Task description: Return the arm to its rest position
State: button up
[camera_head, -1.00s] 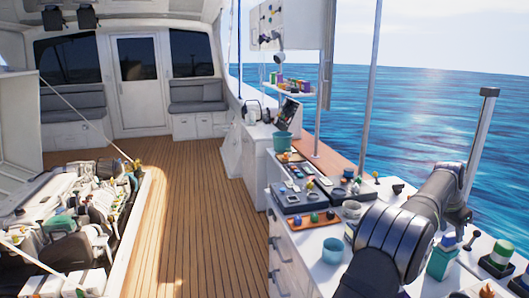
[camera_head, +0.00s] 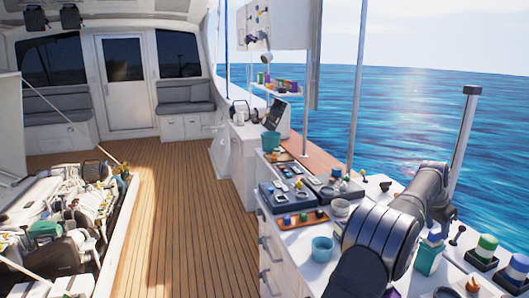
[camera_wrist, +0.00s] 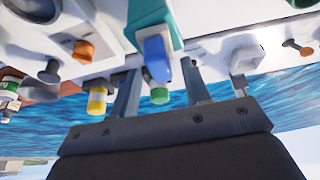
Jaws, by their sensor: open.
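My arm (camera_head: 385,235) reaches up from the bottom of the head view, bent over the right end of the white counter. Its end is mostly hidden behind its own links there. In the wrist view my gripper (camera_wrist: 158,84) is open, with its two dark fingers apart and nothing clasped between them. That view is upside down. A teal bottle with a blue part (camera_wrist: 157,50) and a green-topped item (camera_wrist: 159,95) appear beyond and between the fingers.
The counter holds a teal cup (camera_head: 322,249), a wooden tray (camera_head: 302,220), black trays and small bottles. A teal-and-white bottle (camera_head: 428,258) stands close by my arm. A metal post (camera_head: 465,140) rises behind it. The open engine hatch (camera_head: 50,225) is at left; the wooden deck (camera_head: 185,210) is clear.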

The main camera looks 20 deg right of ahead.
jog(key=shift+x, duration=1.1)
jog(key=r, duration=0.5)
jog(key=shift+s+a, duration=0.1)
jog(key=shift+s, duration=0.3)
jog(key=s+a+r, duration=0.1)
jog(key=s+r, duration=0.5)
jog(key=s, duration=0.5)
jog(key=s+a+f, duration=0.2)
jog(key=a+f, duration=0.8)
jog(key=f, duration=0.1)
jog(key=w+f, duration=0.5)
jog(key=w, duration=0.4)
jog(key=shift+d+f, duration=0.4)
